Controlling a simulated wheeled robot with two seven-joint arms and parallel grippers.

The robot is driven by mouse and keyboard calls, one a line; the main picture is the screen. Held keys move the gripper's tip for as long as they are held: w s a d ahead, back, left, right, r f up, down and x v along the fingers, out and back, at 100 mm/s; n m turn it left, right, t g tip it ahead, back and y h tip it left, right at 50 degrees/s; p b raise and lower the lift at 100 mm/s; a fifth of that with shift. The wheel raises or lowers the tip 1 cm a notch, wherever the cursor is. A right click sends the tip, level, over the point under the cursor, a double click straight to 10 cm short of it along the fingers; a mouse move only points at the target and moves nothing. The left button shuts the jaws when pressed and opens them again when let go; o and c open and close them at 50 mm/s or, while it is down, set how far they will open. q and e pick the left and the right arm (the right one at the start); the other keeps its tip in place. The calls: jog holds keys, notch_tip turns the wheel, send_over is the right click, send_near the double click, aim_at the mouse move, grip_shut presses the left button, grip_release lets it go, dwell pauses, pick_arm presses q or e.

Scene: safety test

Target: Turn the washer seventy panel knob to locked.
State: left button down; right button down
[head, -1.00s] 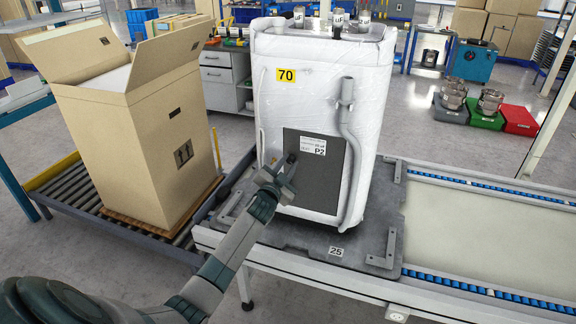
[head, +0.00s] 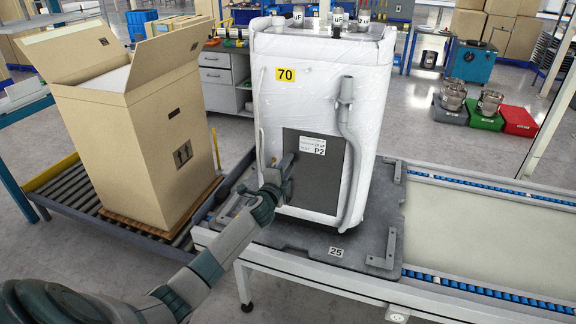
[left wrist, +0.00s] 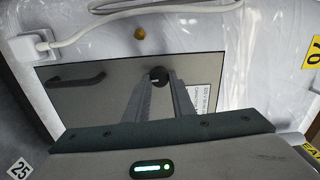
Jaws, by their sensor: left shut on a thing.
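The washer (head: 318,95) stands upright on a grey pallet, with a yellow 70 label (head: 285,75) near its top left. Its dark grey panel (head: 325,178) with a white P2 label is low on the front. My left gripper (head: 277,178) reaches the left part of this panel. In the left wrist view, the fingers of my left gripper (left wrist: 162,90) are closed on a small round black knob (left wrist: 158,74) on the panel. The knob has a light mark on its face; its setting cannot be read. My right gripper is not in view.
A grey hose (head: 347,135) runs down the washer's front, right of the panel. A white cord and plug (left wrist: 45,40) show above the panel in the wrist view. An open cardboard box (head: 150,150) stands left on rollers. The conveyor (head: 490,235) to the right is clear.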

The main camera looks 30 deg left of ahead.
pick_arm(q)
jog(key=shift+m, duration=0.5)
jog(key=c, duration=1.5)
grip_release()
jog(key=b+v, duration=0.3)
jog(key=v, duration=1.4)
jog(key=shift+s+d, duration=0.15)
